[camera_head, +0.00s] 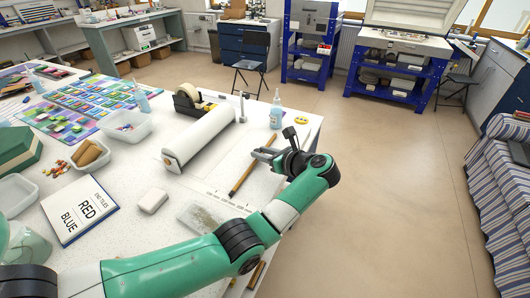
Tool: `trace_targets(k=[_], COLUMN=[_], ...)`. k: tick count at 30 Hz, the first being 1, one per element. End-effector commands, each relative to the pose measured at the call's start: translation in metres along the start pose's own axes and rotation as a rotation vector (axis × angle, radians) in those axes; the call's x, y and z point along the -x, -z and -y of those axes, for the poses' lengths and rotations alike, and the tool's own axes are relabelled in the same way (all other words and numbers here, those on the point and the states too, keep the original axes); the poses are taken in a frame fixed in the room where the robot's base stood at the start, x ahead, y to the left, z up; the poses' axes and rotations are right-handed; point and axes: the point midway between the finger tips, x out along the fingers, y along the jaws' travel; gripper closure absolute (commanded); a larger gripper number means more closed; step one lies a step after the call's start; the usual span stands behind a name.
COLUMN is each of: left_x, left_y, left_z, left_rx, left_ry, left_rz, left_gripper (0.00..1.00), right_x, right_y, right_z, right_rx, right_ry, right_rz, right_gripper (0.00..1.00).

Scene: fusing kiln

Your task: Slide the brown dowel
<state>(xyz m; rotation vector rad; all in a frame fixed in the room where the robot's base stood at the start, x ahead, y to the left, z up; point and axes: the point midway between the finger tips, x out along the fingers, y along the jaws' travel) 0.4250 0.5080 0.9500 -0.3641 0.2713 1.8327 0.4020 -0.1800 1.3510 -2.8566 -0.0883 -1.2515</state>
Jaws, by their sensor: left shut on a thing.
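The brown dowel (240,179) lies slanted on the white worktop, to the right of a large white roll. My left gripper (262,155) reaches it from the right and is shut on its upper part. The fingers and wrist hide part of the dowel there. The dowel's lower end is clear of the gripper. I cannot tell whether the dowel touches the worktop along its whole length. My right gripper is not in view.
The white roll (203,135) lies left of the dowel. A blue bottle (276,113) and a yellow round item (301,120) stand beyond the gripper. A white block (152,201), a book (79,211) and clear trays (126,127) are to the left. The worktop's right edge is close to my gripper.

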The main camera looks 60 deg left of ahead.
Motion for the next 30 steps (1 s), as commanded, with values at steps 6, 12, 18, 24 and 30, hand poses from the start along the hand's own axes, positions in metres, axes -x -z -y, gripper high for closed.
trace_targets(k=[6, 12, 18, 24, 30], left_x=[0.000, 0.000, 0.000, 0.018, 0.066], left_y=[0.001, 0.001, 0.000, -0.002, -0.002], left_z=[0.000, 0.000, 0.000, 0.001, 0.001], left_rx=[0.000, 0.000, 0.000, -0.001, -0.001], left_ry=[-0.001, -0.001, -0.001, 0.003, 0.004], left_rz=[-0.002, -0.001, -0.001, -0.002, -0.001], left_gripper=[1.00, 0.56, 0.56, 0.56, 0.56], right_x=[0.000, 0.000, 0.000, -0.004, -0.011], right_y=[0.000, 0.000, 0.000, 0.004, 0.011], right_z=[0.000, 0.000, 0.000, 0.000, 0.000], right_rx=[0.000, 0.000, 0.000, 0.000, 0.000], right_ry=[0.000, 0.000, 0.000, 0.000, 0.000], right_rz=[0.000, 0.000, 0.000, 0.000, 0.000], right_gripper=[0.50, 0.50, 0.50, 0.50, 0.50])
